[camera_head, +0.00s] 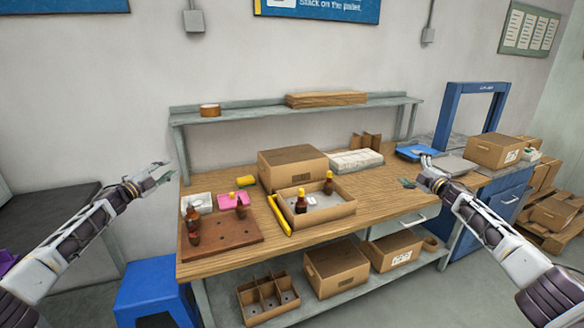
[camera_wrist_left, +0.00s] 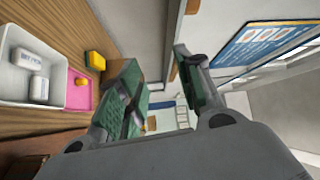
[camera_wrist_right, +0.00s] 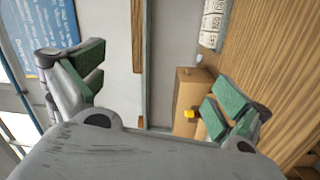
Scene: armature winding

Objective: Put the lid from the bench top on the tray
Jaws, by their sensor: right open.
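The tray (camera_head: 341,212) is a shallow open cardboard box near the front middle of the wooden bench.
A brown holed block (camera_head: 222,247) with bottles, a yellow sponge (camera_head: 246,181), a pink tray (camera_head: 231,200) and a white bin (camera_head: 203,200) are on the left. White packs (camera_head: 355,160) lie behind right. A shelf (camera_head: 250,111) runs along the back.

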